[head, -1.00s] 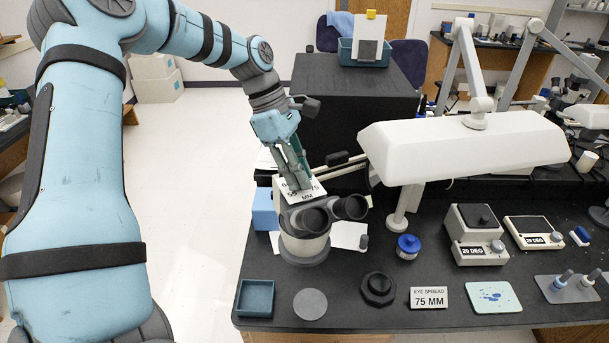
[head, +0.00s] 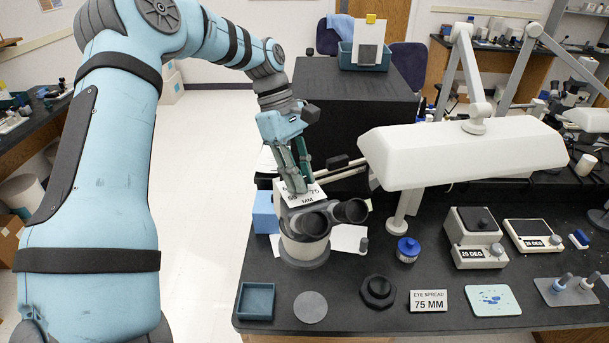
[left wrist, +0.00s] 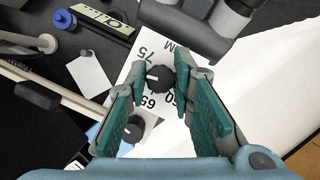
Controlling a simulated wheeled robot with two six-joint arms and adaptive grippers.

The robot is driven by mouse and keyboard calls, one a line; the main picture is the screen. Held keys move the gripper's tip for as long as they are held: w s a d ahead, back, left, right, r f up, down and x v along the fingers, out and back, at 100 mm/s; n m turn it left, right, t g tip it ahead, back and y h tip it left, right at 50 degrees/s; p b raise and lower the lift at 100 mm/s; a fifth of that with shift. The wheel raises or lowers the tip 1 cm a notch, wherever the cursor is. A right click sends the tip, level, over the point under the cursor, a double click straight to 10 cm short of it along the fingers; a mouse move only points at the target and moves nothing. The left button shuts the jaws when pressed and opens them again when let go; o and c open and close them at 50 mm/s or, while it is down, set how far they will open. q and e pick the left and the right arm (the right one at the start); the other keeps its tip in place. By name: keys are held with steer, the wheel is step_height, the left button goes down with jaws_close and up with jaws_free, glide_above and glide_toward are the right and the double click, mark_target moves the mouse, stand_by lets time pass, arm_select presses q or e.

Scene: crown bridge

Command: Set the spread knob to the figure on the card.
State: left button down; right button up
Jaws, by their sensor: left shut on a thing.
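The card (head: 428,300) lies on the bench and reads EYE SPREAD 75 MM. The microscope (head: 303,246) has two dark eyepieces and a white scale plate (head: 303,198) behind them. The dark spread knob (left wrist: 160,78) sits on that plate in the left wrist view; in the head view the fingers hide it. Its white mark points left, between the figures 75 and 65. My left gripper (head: 296,186) reaches down to the plate, its green fingers shut on the knob; it also shows in the left wrist view (left wrist: 162,85). My right gripper is in neither view.
A white lamp hood (head: 462,152) hangs right of the microscope. A blue tray (head: 256,300), grey disc (head: 310,306), black knobbed piece (head: 378,290) and blue-capped jar (head: 408,249) stand around it. A second dark knob (left wrist: 133,130) shows in the left wrist view.

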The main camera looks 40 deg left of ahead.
arm_select(q)
steer(key=c, duration=1.4)
jaws_free()
steer(key=shift+w+a+r, duration=0.1)
steer(key=shift+a+r, duration=0.05)
steer(key=shift+r, duration=0.2)
steer(key=v, duration=1.1)
steer(key=shift+a, duration=0.15)
